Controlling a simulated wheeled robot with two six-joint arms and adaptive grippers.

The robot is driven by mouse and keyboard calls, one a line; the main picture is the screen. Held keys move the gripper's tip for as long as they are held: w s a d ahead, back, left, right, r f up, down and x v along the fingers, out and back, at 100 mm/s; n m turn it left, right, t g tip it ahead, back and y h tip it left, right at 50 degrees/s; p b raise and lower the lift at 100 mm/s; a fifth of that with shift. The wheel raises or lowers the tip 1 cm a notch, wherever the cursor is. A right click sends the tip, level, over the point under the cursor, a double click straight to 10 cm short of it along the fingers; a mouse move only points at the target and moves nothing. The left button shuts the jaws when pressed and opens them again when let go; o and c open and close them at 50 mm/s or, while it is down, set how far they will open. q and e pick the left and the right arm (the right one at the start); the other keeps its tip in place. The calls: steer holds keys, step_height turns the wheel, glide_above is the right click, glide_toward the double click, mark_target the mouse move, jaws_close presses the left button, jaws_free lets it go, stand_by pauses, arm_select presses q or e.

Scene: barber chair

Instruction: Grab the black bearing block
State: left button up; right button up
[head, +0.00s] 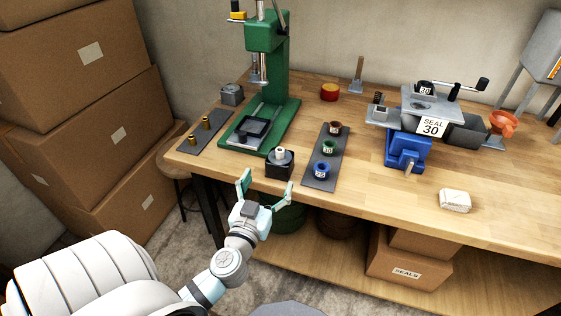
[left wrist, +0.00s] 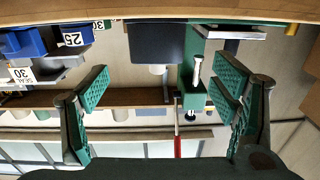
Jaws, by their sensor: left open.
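The black bearing block (head: 280,170) sits near the front edge of the workbench, with a pale cylindrical piece (head: 280,153) standing up from its top. In the left wrist view, which looks upside down, the block (left wrist: 157,42) shows between and beyond my fingers. My left gripper (head: 266,187) is open and empty, just in front of the block at the bench edge. Its green-padded fingers are spread wider than the block in the left wrist view (left wrist: 162,88). I see no contact with the block. My right gripper is not in view.
A green press (head: 270,90) stands behind the block. A dark strip (head: 318,178) with several coloured rings lies right of it, and a mat (head: 208,137) with brass pieces lies left. A blue vise (head: 405,150) is farther right. Cardboard boxes (head: 75,60) fill the left.

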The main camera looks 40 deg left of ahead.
mark_target(279, 161)
arm_select(q)
steer(key=x, duration=0.3)
steer(key=p+x, duration=0.1)
steer(key=x, duration=0.2)
steer(key=p+x, duration=0.1)
steer(key=x, duration=0.2)
steer(key=shift+d+r, duration=0.15)
steer(key=shift+r, duration=0.2)
steer(key=shift+w+f, duration=0.2)
steer(key=shift+w, duration=0.1)
steer(key=shift+s, duration=0.1)
steer(key=c, duration=0.6)
steer(key=shift+r, duration=0.15)
jaws_close()
